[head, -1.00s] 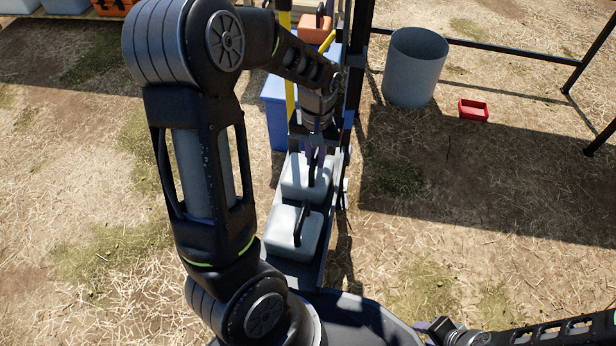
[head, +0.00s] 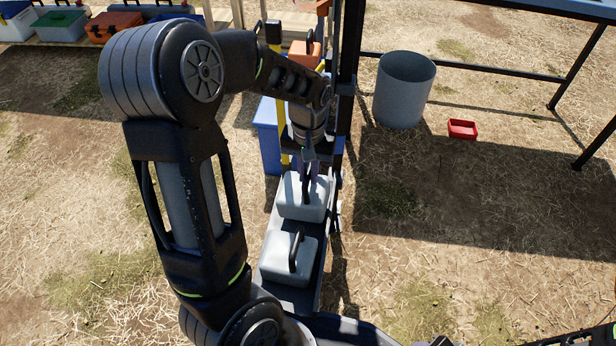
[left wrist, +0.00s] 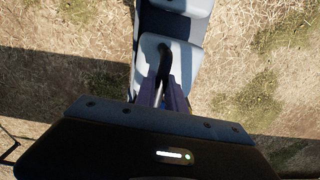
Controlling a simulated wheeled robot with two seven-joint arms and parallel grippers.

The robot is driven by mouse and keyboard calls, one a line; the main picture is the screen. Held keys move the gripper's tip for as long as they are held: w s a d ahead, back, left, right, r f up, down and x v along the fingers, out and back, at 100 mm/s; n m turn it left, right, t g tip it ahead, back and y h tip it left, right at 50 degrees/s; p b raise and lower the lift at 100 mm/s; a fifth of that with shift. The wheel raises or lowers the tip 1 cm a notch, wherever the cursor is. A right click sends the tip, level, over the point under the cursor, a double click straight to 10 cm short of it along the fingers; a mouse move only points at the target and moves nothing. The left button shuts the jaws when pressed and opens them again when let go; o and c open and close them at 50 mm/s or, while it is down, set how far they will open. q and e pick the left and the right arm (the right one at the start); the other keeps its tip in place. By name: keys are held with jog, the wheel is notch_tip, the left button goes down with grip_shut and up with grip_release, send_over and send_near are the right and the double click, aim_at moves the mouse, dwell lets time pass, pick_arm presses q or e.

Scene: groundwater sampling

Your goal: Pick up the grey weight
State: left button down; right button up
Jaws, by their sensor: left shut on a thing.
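A light grey block-shaped weight (head: 290,205) with a dark handle sits on a narrow dark platform (head: 291,297) in the head view. My left gripper (head: 307,185) points down over it and is shut on its handle. In the left wrist view, the weight (left wrist: 148,52) lies just beyond my purple fingers (left wrist: 164,96), with the black handle between them. A second grey weight (head: 280,258) with a black handle sits nearer to me on the platform. Whether the held weight is clear of the platform cannot be told. Only a sliver of my right gripper shows at the bottom edge.
A black upright post with a yellow bar stands beside the platform. A blue box (head: 268,140) and an orange weight-like block (head: 301,58) are behind. A grey bin (head: 404,95) and red tray (head: 462,129) stand on straw ground to the right. The ground there is largely free.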

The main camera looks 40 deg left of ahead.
pick_arm(q)
notch_tip(320, 180, up, 6)
jog(key=shift+w+r+p, duration=0.1)
jog(key=shift+r+p, duration=0.05)
jog(key=shift+p, duration=0.9)
